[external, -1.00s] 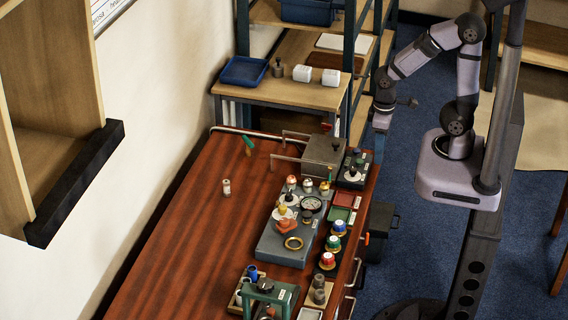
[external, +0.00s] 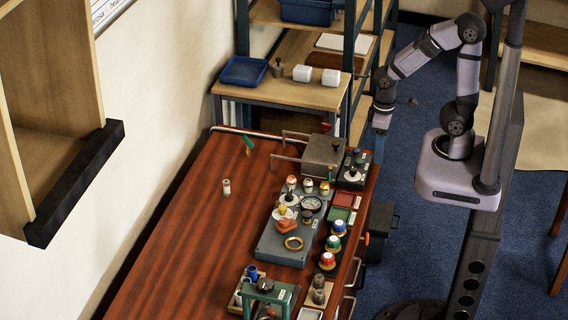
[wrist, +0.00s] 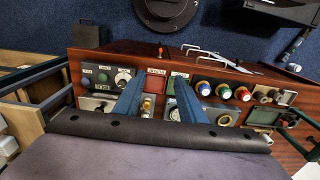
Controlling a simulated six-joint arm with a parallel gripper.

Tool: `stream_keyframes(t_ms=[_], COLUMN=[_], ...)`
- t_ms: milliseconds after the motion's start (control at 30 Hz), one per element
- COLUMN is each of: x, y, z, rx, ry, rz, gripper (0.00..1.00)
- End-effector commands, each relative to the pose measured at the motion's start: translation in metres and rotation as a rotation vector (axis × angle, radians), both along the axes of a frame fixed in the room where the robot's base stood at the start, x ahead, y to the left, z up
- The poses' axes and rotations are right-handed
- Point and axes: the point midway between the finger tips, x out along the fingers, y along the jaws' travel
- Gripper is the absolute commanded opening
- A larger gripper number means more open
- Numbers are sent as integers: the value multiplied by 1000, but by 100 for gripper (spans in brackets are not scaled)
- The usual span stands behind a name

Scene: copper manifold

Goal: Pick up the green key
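A small green piece with an orange lower end (external: 248,146) leans on the far left part of the brown table; it may be the green key, but it is too small to tell. A thin green piece (external: 331,174) also stands near the metal box. I cannot make out a key in the wrist view.
The grey manifold block (external: 276,246) with gauges and caps sits mid-table. A metal box (external: 322,156) stands behind it. Blue, green and red capped knobs (external: 334,243) line the right edge. A small pale cylinder (external: 226,187) stands alone.

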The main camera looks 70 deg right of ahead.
Motion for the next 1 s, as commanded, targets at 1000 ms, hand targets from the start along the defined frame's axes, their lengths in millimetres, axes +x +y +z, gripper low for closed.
stream_keyframes(t_ms=[1000], x=[293], y=[30], z=[-77], rx=[145], ry=[-698], rz=[-266], gripper=[39])
